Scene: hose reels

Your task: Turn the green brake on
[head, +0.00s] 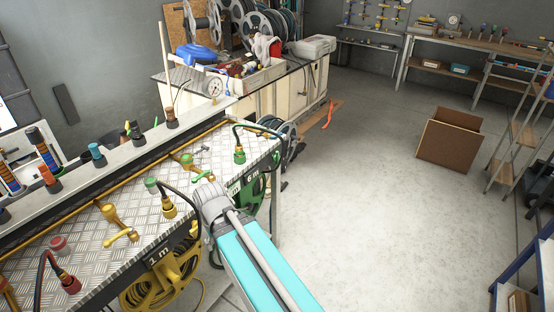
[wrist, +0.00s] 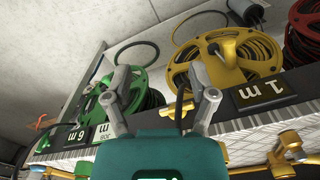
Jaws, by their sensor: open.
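The green hose reel (wrist: 98,115) hangs under the bench edge at the left of the wrist view, with black hose on it. In the head view the green reel (head: 253,192) is partly hidden by my arm. I cannot make out its brake; my left finger covers part of the reel. My gripper (wrist: 160,78) is open and empty, its fingers spread in front of the gap between the green and yellow reels. In the head view my gripper is hidden behind my grey wrist. A green-handled valve (head: 203,176) stands on the bench top.
Yellow valves (head: 122,236) and hoses stand on the bench top (head: 140,200).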

